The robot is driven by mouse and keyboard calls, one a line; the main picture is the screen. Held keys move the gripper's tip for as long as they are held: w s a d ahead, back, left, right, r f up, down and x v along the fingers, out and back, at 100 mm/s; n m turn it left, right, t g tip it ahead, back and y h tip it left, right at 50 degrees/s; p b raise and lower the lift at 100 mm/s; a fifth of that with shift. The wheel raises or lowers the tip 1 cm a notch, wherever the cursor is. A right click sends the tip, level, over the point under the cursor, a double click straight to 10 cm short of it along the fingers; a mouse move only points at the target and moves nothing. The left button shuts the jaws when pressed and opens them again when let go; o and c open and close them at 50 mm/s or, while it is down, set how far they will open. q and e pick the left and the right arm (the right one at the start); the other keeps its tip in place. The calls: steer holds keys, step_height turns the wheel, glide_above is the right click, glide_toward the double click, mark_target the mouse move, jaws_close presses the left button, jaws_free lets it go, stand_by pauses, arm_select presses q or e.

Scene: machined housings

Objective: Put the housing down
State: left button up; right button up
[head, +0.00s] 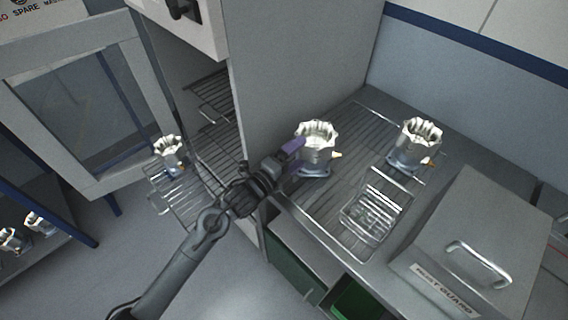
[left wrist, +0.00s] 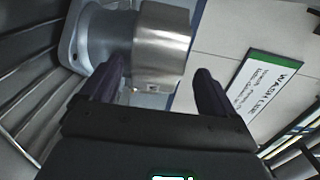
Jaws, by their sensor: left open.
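A silver machined housing (head: 319,137) with a scalloped top rim stands upright on the grooved drainboard (head: 336,200), near the tall grey cabinet. My left gripper (head: 297,160), with purple fingers, is at this housing's left side. In the left wrist view my left gripper (left wrist: 160,68) is open, its fingers apart with the housing's shiny cylindrical body (left wrist: 163,40) ahead of and partly between them. I cannot tell whether a finger touches it. A second housing (head: 414,143) stands farther right on the drainboard. My right gripper is not in view.
A wire basket (head: 375,207) lies in front of the housings, with a grey lidded box (head: 480,247) to its right. Left of the cabinet (head: 300,60), a wire rack (head: 185,195) holds another housing (head: 170,155). More housings (head: 38,223) sit on a shelf at far left.

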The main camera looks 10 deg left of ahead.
arm_select(q)
steer(key=v, duration=1.2)
steer(key=s+a+f+n+g+y, duration=0.3)
steer(key=s+f+n, duration=0.2)
steer(key=s+n, duration=0.2)
steer(key=s+a+f+n+g+y, duration=0.4)
steer(key=s+n, duration=0.4)
steer(key=s, duration=0.3)
steer(key=s+a+f+n+g+y, duration=0.3)
steer(key=s+f+n, duration=0.3)
steer(key=s+n, duration=0.2)
steer(key=shift+s+a+g+p, duration=0.4)
steer(key=shift+s+g, duration=0.1)
steer(key=shift+s, duration=0.45)
steer(key=shift+f, duration=0.15)
